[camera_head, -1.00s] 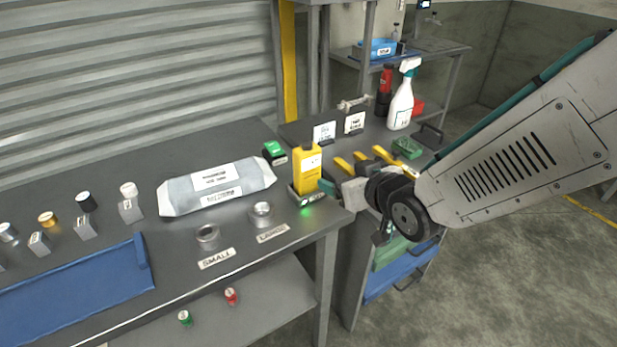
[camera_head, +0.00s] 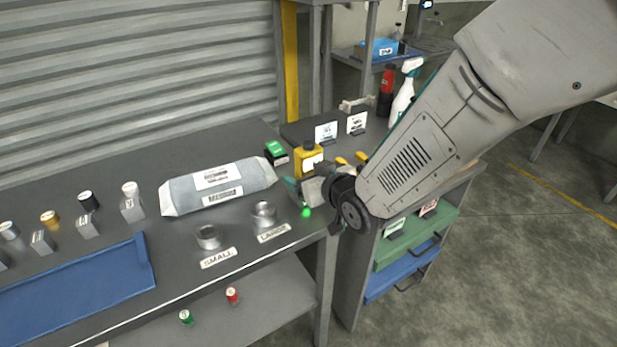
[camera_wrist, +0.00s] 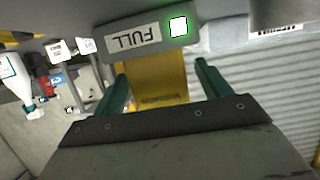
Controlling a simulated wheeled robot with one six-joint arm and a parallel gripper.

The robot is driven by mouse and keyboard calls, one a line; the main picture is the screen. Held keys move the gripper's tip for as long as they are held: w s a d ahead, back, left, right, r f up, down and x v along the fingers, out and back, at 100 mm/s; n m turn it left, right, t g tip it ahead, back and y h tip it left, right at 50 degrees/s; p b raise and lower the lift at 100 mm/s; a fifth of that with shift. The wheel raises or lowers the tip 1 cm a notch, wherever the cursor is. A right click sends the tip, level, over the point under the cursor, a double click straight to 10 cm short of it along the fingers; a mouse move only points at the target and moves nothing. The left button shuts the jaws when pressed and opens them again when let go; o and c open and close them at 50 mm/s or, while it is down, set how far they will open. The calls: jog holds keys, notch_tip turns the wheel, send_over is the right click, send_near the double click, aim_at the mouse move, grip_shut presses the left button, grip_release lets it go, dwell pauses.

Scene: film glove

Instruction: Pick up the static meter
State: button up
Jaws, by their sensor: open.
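The static meter, a yellow handheld device with a white face (camera_head: 308,152), stands upright at the workbench's right end, partly hidden by my gripper. My gripper (camera_head: 309,187) is open in front of it. In the wrist view, which is upside down, the yellow body (camera_wrist: 160,82) shows between the two green fingers of my gripper (camera_wrist: 160,75), one to each side. Contact cannot be told. The meter's foot is at a grey dock (camera_wrist: 188,38) with a "FULL" label and a lit green indicator.
A green-topped box (camera_head: 275,152) stands just left of the meter. A silver packet (camera_head: 180,195) and metal cups (camera_head: 208,238) lie farther left. A spray bottle (camera_head: 402,92) and label stands (camera_head: 326,131) are behind. Open floor lies right.

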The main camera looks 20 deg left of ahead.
jog(key=c, duration=1.2)
jog(key=shift+o, duration=0.2)
jog(key=shift+r, duration=0.2)
